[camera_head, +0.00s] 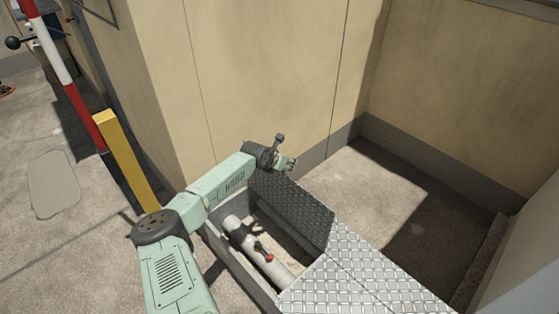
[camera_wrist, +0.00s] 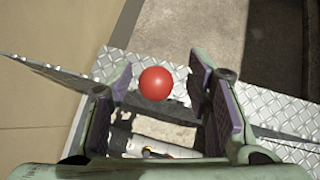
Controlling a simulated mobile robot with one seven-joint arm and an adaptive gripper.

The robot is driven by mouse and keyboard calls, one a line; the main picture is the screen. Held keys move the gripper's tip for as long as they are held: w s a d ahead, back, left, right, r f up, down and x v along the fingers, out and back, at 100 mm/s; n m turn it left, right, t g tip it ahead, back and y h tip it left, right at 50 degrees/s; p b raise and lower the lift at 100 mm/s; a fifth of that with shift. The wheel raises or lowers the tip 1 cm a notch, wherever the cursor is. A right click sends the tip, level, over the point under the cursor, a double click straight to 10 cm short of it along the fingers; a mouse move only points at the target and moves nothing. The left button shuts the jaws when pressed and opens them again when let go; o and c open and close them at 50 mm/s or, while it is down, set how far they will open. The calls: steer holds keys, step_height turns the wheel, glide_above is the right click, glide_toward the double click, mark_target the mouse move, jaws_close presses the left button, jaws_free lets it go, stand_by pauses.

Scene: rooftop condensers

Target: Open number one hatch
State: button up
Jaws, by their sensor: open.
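A trench box with metal tread-plate covers stands beside the wall. One dark tread-plate hatch (camera_head: 290,208) borders an uncovered opening and looks raised on its far side; its exact angle is unclear. A pale pipe (camera_head: 275,268) with a red-handled valve (camera_head: 257,246) shows inside, and the pipe also shows in the wrist view (camera_wrist: 122,142). I see no hatch number. My gripper (camera_head: 289,162) is above the far end of the dark hatch. In the wrist view my gripper (camera_wrist: 160,75) is open, with a red ball (camera_wrist: 156,83) seen between its fingers; contact is not visible.
Bright tread-plate covers (camera_head: 365,280) lie to the right of the opening. A beige wall (camera_head: 265,70) rises close behind my arm. A yellow post (camera_head: 125,160) and a red-and-white pole (camera_head: 62,75) stand at left. Concrete floor (camera_head: 365,185) beyond the box is clear.

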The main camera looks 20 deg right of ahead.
steer(key=v, duration=1.1)
steer(key=shift+s, duration=0.1)
